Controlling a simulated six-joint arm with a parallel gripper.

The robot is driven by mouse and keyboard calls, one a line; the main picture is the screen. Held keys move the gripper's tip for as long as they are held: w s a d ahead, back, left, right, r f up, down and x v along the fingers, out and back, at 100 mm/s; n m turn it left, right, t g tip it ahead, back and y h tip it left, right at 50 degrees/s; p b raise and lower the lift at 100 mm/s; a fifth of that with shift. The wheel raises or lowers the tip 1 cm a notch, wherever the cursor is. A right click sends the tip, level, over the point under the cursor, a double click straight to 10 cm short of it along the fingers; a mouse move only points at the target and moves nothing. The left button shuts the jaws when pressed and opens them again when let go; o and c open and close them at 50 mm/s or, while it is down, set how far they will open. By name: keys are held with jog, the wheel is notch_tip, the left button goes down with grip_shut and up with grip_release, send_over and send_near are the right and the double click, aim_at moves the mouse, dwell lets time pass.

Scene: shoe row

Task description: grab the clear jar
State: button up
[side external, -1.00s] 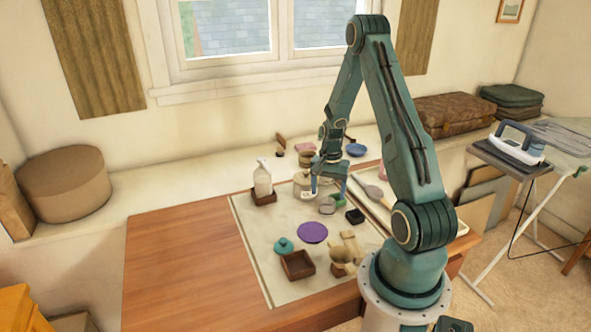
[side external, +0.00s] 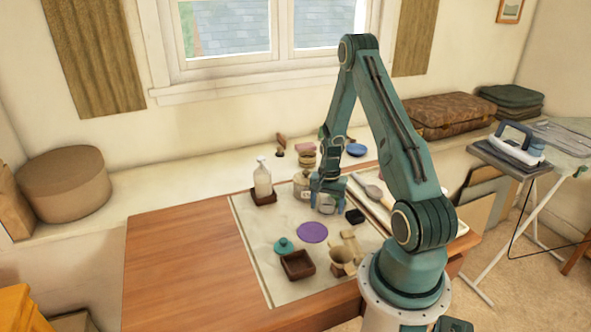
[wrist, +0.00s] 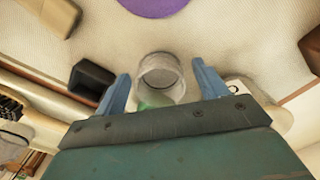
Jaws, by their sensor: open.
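The clear jar (wrist: 161,75) is a short, see-through round vessel standing on the pale mat, in the middle of the wrist view. My gripper (wrist: 160,92) is open, with one blue finger to either side of the jar and a gap at each side. In the side external view my gripper (side external: 328,200) is low over the mat at the jar (side external: 326,206), which is partly hidden by the fingers. Something green shows through or behind the jar in the wrist view.
A black square box (side external: 354,216) stands close to the right of the jar. A lidded pot (side external: 301,186) is close on the left. A purple disc (side external: 313,232), a brown tray (side external: 298,265) and a pump bottle (side external: 263,180) stand farther off. Bare mat lies around the disc.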

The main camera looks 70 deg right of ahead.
dwell(0.5)
jog(key=c, duration=1.1)
jog(key=shift+o, duration=0.2)
notch_tip(320, 180, up, 20)
jog(key=shift+f, duration=0.1)
dwell(0.5)
